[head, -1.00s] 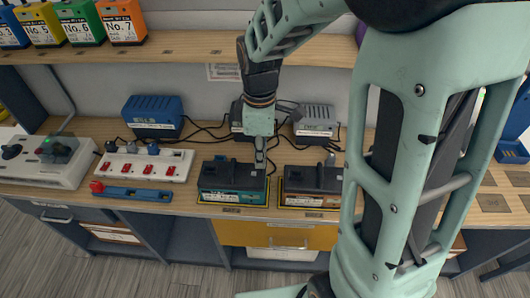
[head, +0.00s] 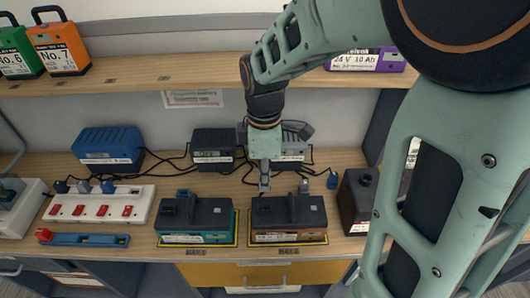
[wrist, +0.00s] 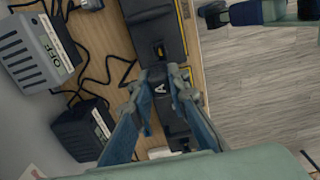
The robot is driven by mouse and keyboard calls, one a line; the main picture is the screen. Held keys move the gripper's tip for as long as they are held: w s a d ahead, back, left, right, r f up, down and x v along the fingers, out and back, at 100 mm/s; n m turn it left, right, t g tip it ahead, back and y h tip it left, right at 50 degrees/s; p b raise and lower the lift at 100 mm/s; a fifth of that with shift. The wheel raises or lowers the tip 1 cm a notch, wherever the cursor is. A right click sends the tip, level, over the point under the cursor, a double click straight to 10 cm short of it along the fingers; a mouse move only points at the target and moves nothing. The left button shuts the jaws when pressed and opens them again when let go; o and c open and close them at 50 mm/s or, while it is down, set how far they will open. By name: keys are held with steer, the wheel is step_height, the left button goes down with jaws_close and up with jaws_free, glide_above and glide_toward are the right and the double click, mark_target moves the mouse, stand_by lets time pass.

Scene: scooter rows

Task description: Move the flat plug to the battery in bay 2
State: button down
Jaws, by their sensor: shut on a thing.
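My gripper (head: 264,184) is above the bench, at the left part of the bay 2 battery (head: 310,213). In the wrist view its fingers (wrist: 163,80) are shut on a small dark plug marked A (wrist: 160,88), which I take for the flat plug; its shape is mostly hidden. The bay 2 battery is dark with an orange band and sits inside a yellow outline. Its dark top also shows ahead of the fingers in the wrist view (wrist: 153,22), with a small yellow-marked spot near the plug. I cannot see the plug touching it. The bay 1 battery (head: 212,218) has a teal band.
Chargers stand behind: blue (head: 108,148), black (head: 213,150) and a grey one (head: 290,145) partly behind my gripper, with loose cables. A power strip (head: 98,208) is at the left. A dark box (head: 358,205) stands right of bay 2. A shelf (head: 170,78) runs above.

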steer(key=shift+f+b, duration=2.85)
steer(key=shift+f, duration=0.65)
steer(key=shift+f+b, duration=0.5)
steer(key=shift+f, duration=0.5)
steer(key=c, duration=1.8)
jaws_free()
steer(key=shift+o, duration=0.2)
step_height(320, 180, up, 12)
steer(key=shift+r, duration=0.1)
